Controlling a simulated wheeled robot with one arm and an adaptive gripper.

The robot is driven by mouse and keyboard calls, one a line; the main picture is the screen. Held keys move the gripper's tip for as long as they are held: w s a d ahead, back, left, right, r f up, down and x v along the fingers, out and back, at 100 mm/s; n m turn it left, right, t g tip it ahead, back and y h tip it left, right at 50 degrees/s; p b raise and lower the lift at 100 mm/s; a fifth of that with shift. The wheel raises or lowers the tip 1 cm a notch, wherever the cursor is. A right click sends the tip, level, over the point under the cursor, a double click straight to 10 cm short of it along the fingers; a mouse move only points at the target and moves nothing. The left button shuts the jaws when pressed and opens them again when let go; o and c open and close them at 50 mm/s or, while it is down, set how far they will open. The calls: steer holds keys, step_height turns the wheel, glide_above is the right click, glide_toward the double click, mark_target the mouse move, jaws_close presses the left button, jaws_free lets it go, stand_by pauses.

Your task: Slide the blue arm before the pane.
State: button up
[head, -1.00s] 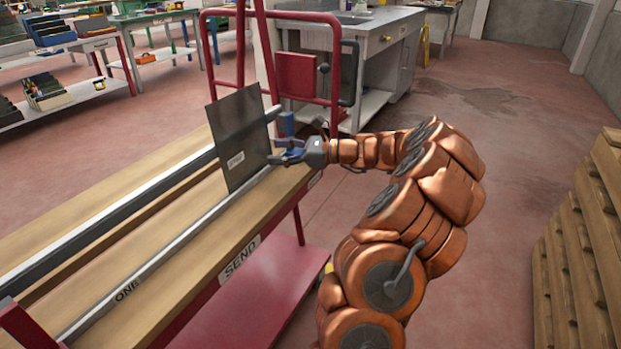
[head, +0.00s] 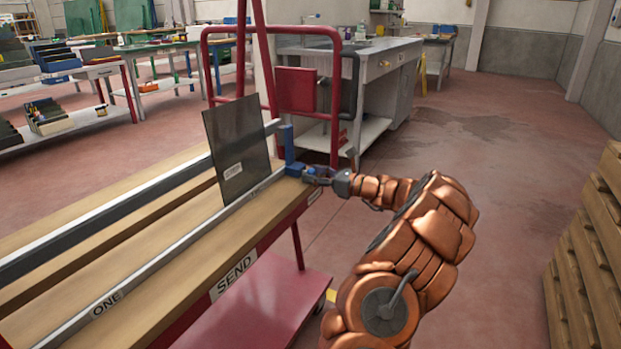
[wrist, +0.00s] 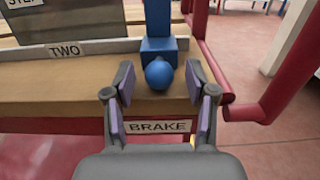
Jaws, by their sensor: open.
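The blue arm (head: 288,146) stands upright at the right end of the rail, with a blue block and a round blue knob (wrist: 159,73) at its foot. The dark pane (head: 237,150) stands tilted on the bench to the left of the blue arm, with a white label low on its face. My gripper (wrist: 160,101) is open, its two fingers on either side of and just short of the knob in the wrist view. In the head view my gripper (head: 309,173) is at the blue block, and the contact there is too small to tell.
The wooden bench (head: 150,281) carries a metal rail (head: 150,262) marked ONE and TWO, and signs SEND and BRAKE (wrist: 158,127). A red tube frame (wrist: 262,101) is close on the right of my gripper. Wooden pallets (head: 590,245) stand at the far right; the floor between is clear.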

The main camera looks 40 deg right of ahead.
steer(key=shift+w+a, duration=0.25)
steer(key=shift+w, duration=0.45)
steer(key=shift+c, duration=0.4)
jaws_close()
